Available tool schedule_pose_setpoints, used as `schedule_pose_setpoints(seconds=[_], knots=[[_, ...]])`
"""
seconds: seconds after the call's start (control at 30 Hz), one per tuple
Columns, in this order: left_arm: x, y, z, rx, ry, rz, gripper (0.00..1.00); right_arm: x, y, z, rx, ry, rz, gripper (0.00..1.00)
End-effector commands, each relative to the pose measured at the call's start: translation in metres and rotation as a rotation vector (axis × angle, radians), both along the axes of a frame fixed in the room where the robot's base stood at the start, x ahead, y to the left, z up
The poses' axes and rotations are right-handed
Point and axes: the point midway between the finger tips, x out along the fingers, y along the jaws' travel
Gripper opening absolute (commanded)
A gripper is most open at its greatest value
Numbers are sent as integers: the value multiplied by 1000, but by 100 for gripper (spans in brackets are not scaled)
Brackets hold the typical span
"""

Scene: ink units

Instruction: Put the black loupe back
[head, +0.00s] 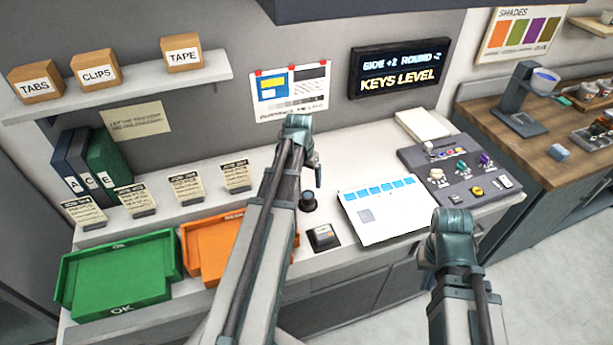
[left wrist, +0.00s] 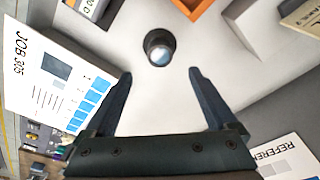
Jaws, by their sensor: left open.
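The black loupe (head: 308,201) is a small dark cylinder standing on the light worktop, left of the white job sheet (head: 383,212). In the left wrist view the loupe (left wrist: 159,47) shows its pale blue lens and lies just beyond the gap between my fingertips, roughly centred. My left gripper (head: 318,184) is above and close to it; in the left wrist view the gripper (left wrist: 160,74) is open, with nothing between the fingers. My right arm shows at the lower right of the head view, but its fingers are hidden.
A small block on a black pad (head: 323,237) sits in front of the loupe. Green (head: 118,280) and orange (head: 208,250) trays stand to the left. A grey control panel (head: 460,168) is to the right. Job cards (head: 187,188) stand on a ledge behind.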

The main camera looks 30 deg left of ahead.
Motion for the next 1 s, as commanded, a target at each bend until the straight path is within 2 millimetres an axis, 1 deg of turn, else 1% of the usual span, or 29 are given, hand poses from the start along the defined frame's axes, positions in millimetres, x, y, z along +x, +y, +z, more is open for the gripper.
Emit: schedule_pose_setpoints(seconds=[0.03,0.1,0.37,0.47,0.57,0.67,0.7,0.77,0.8,0.9,1.0], knots=[[-1,0,8,0,0,0,91,0,0,8,0,0,-1,0],[-1,0,10,0,0,0,91,0,0,10,0,0,-2,0],[-1,0,9,0,0,0,91,0,0,9,0,0,-2,0],[-3,-8,9,0,4,-9,91,0,0,9,0,0,-2,0],[-8,-41,8,2,22,-46,91,0,0,9,0,0,-2,0],[-22,-99,8,10,56,-112,91,0,0,9,0,0,-2,0],[-31,-125,7,16,71,-143,91,0,0,9,0,0,-2,0],[-46,-162,7,26,95,-187,91,0,0,9,0,0,-2,0],[-56,-184,7,34,110,-216,91,0,0,9,0,0,-2,0],[-85,-231,7,59,141,-280,91,0,0,9,0,0,-2,0],[-111,-264,7,83,166,-332,91,0,0,9,0,0,-2,0]])
